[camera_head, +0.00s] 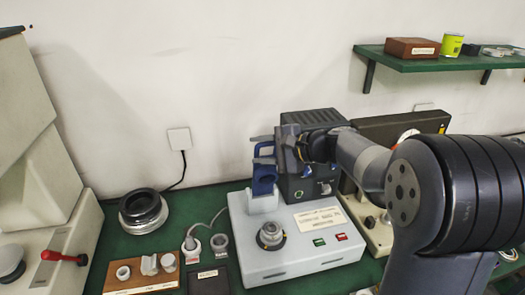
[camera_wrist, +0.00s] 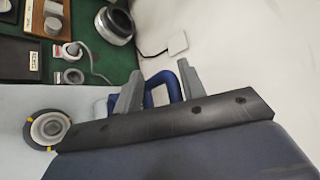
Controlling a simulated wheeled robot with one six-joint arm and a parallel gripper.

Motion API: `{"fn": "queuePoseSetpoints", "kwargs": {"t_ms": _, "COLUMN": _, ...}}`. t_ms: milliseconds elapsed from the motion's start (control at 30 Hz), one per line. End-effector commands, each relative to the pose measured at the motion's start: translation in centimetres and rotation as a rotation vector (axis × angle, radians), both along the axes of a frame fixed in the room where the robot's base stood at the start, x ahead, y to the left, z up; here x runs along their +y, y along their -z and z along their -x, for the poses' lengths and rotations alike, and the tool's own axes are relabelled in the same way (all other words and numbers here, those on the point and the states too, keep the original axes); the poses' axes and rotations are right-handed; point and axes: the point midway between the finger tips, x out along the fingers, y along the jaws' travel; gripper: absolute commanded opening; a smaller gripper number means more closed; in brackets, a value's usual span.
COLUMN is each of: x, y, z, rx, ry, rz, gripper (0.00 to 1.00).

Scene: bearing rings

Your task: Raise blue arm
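The blue arm (camera_head: 264,180) stands upright at the back left of a pale grey machine (camera_head: 300,262). It has a looped upper end, which also shows in the wrist view as a blue loop (camera_wrist: 160,86). My gripper (camera_head: 262,150) is at the height of that upper end, pointing left. In the wrist view its two grey fingers (camera_wrist: 160,87) are spread apart, with the loop between them. I cannot tell whether either finger touches the loop. The lower part of the blue arm is hidden in the wrist view. A metal ring (camera_head: 271,235) sits on the machine's round seat.
A dark box (camera_head: 310,185) stands close behind my gripper, against the wall. Black and silver rings (camera_head: 143,211) lie on the green bench at left. A wooden tray (camera_head: 142,278) holds small parts in front. A green shelf (camera_head: 440,66) hangs at upper right.

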Motion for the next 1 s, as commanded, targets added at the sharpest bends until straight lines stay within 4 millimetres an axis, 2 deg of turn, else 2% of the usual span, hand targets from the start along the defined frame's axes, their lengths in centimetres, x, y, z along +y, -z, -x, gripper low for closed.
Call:
{"fn": "queuePoseSetpoints", "kwargs": {"t_ms": 33, "x": -0.4, "y": -0.3, "z": -0.8, "rx": -0.017, "ry": 0.026, "rz": 0.002, "gripper": 0.34}}
{"fn": "queuePoseSetpoints", "kwargs": {"t_ms": 467, "x": -1.0, "y": -0.5, "z": -0.7, "rx": -0.020, "ry": 0.030, "rz": 0.003, "gripper": 0.34}}
{"fn": "queuePoseSetpoints", "kwargs": {"t_ms": 1000, "x": -8.3, "y": -3.6, "z": 4.2, "rx": -0.015, "ry": 0.007, "rz": 0.000, "gripper": 0.34}}
